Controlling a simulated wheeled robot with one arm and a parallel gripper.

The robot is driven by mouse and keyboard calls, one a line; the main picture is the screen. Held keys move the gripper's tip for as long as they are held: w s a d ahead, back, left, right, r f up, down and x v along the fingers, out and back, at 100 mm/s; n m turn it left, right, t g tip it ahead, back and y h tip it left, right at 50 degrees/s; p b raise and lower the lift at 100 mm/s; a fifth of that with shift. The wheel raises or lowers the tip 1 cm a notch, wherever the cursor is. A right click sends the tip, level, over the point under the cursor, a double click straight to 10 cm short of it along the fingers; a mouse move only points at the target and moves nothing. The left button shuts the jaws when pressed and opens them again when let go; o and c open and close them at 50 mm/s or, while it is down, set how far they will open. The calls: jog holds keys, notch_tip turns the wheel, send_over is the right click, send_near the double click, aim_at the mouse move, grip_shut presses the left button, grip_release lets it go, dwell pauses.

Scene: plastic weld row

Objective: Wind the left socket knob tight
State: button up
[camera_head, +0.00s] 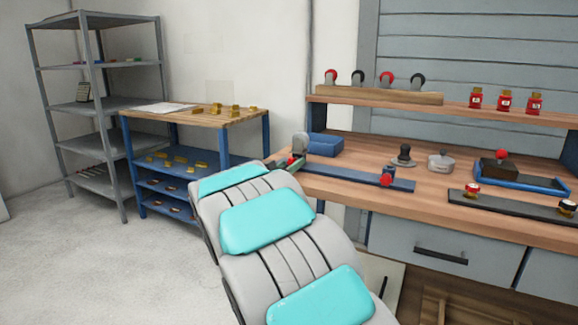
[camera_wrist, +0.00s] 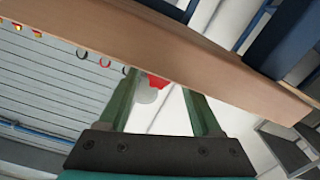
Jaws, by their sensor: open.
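A blue bar (camera_head: 345,175) lies along the front left of the wooden bench. A red knob (camera_head: 386,180) sits at its right end. At its left end a small red part (camera_head: 291,160) shows beside a grey upright piece (camera_head: 299,144), mostly hidden by my gripper (camera_head: 290,165). In the wrist view my gripper (camera_wrist: 160,86) has its two green fingers wide apart. A red knob-like part (camera_wrist: 157,81) and a grey rounded piece (camera_wrist: 147,95) show between the fingertips. I cannot tell whether the fingers touch them.
The bench (camera_head: 350,158) also bears a blue bin (camera_head: 325,145), a dark strip (camera_head: 515,202) with two knobs, a blue tray (camera_head: 540,182) and a shelf (camera_head: 450,107) of knobs and red bottles. A blue-framed table (camera_head: 190,118) and grey rack (camera_head: 105,105) stand left. Open floor lies left.

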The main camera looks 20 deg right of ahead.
jog(key=shift+c, duration=0.4)
grip_shut()
dwell(0.4)
jog(key=m+b, duration=0.1)
jog(key=m, duration=0.4)
jog(key=m+b, duration=0.2)
jog(key=m, duration=0.3)
jog(key=shift+m+b, duration=0.3)
jog(key=shift+m, duration=0.1)
dwell(0.4)
jog(key=shift+o, duration=0.4)
grip_release()
